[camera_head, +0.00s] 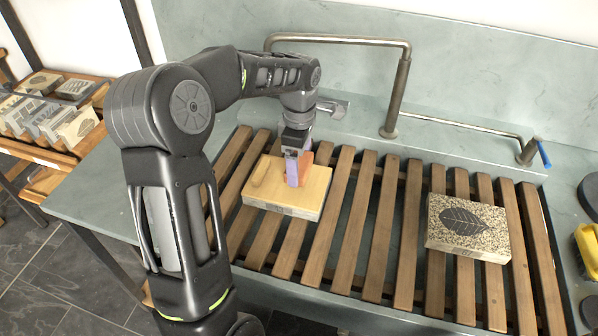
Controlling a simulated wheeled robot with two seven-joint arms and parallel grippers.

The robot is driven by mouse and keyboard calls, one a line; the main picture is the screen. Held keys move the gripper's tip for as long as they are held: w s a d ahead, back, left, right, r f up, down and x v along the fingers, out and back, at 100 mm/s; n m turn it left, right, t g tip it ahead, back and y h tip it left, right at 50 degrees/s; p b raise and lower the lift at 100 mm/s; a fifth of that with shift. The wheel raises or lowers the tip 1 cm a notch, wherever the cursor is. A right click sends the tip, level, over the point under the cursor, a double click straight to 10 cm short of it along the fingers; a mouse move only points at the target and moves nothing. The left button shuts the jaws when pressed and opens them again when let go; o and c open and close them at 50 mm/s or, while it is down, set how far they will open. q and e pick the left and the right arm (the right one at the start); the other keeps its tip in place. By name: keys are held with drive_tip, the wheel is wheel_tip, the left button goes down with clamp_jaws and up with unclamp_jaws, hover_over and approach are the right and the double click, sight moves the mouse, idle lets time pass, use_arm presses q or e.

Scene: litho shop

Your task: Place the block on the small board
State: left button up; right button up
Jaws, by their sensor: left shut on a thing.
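The small board (258,184), a flat light-wood slab with markings on its front edge, lies on the wooden slats at the left. My left gripper (297,168) points down over the board's right half. My right gripper is out of view.
A speckled stone slab with a dark leaf print (468,224) lies on the slatted rack (372,228) at right. A metal pipe (397,95) rises behind the rack. A shelf of printed stones (47,117) stands at left. A yellow object (588,243) is at the right edge.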

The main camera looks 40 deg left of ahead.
use_arm(q)
drive_tip(key=shift+f, duration=1.85)
drive_tip(key=shift+f, duration=0.2)
drive_tip(key=o, duration=1.6)
drive_tip(key=shift+o, duration=0.2)
drive_tip(key=shift+r, duration=0.1)
wheel_tip(320, 180, up, 12)
drive_tip(key=shift+r, duration=0.1)
